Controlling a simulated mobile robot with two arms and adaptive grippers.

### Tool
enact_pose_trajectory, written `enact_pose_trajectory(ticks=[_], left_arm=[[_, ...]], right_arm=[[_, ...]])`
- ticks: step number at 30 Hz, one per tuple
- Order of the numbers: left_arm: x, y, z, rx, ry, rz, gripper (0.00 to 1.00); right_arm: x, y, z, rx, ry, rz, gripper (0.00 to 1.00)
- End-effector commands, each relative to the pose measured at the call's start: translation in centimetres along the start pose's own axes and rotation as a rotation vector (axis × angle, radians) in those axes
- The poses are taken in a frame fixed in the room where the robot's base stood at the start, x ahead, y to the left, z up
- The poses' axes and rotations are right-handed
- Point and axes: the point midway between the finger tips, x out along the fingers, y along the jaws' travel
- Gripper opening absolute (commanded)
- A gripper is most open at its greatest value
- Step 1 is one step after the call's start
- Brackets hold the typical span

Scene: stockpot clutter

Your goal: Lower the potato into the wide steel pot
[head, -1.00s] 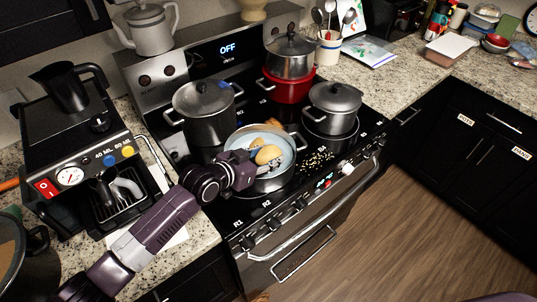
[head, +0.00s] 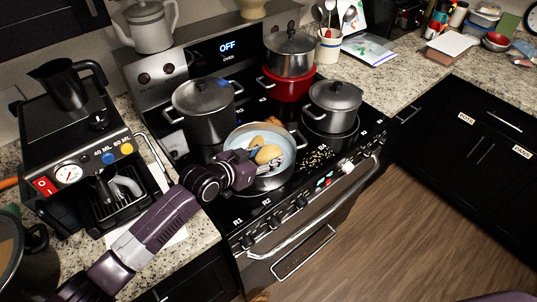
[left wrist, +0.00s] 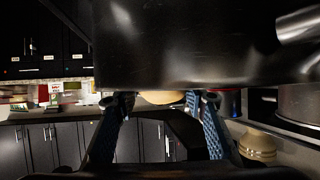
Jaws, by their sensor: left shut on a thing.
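The wide steel pot (head: 291,152) sits on the front left of the stove, with a pale inside. My left gripper (head: 260,158) reaches over its left rim and is shut on a tan potato (head: 268,154). The potato is over or within the pot's opening; I cannot tell whether it touches the bottom. Another tan piece (head: 258,141) shows just behind it in the pot. In the left wrist view the fingers (left wrist: 160,112) stand either side of the potato (left wrist: 162,97), whose upper part is hidden by a dark metal surface. My right gripper is out of view.
A tall lidded stockpot (head: 203,108) stands close behind the wide pot. A lidded pot (head: 334,104) stands to the right, and a red pot (head: 289,86) with a steel one on top at the back.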

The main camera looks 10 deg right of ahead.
Motion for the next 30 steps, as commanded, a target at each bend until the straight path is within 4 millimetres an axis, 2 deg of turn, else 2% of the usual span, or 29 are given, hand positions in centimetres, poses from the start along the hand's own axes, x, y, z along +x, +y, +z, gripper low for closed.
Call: enact_pose_trajectory(ticks=[30], left_arm=[[0.6, 0.0, 1.2, 0.000, 0.002, 0.000, 0.10]], right_arm=[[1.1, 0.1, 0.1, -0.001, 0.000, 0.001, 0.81]])
